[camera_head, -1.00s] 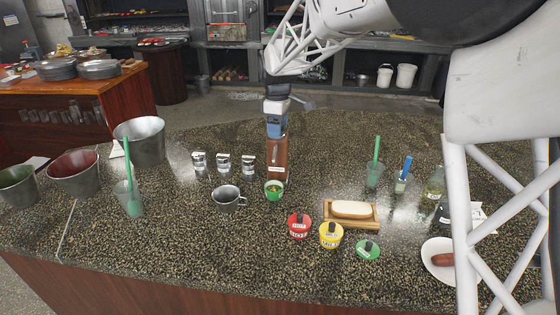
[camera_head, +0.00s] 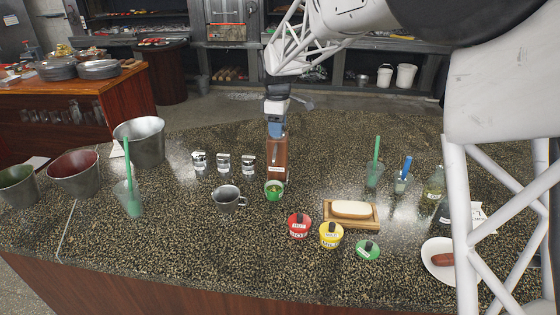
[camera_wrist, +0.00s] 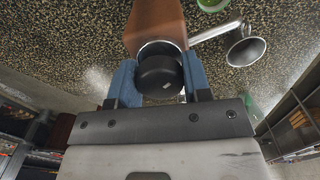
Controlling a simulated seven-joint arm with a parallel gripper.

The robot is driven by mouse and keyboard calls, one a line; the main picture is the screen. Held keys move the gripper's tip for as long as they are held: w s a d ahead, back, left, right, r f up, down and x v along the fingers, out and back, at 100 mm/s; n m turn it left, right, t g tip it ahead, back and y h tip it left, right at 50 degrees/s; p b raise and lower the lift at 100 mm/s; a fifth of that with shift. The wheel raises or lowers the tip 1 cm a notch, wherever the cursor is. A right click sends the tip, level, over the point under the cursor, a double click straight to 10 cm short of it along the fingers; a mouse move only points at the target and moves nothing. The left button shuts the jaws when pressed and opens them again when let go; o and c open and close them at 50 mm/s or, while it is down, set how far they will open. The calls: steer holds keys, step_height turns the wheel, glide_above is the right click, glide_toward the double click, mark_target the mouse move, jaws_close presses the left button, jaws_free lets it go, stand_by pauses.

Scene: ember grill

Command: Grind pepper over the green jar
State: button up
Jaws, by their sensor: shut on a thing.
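The pepper grinder is a brown wooden mill (camera_head: 277,158) with a dark top, upright just behind the green jar. My gripper (camera_head: 277,127) is shut on its upper part from above. In the wrist view the blue fingers (camera_wrist: 157,82) clasp the grinder's black knob and metal collar, and its brown body (camera_wrist: 155,24) extends beyond. The green jar (camera_head: 274,190) is small and open, with yellowish contents. It stands in front of the grinder's lower end, and its edge also shows in the wrist view (camera_wrist: 212,4). Whether grinder and jar touch, I cannot tell.
A metal mug (camera_head: 227,199) stands left of the jar. Three small metal shakers (camera_head: 223,164) stand behind left. Metal buckets (camera_head: 74,176) are far left.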

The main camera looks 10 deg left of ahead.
steer(key=shift+m, duration=2.6)
steer(key=m, duration=0.5)
steer(key=shift+m, duration=0.3)
steer(key=o, duration=0.6)
steer(key=shift+r, duration=0.1)
steer(key=shift+r, duration=3.4)
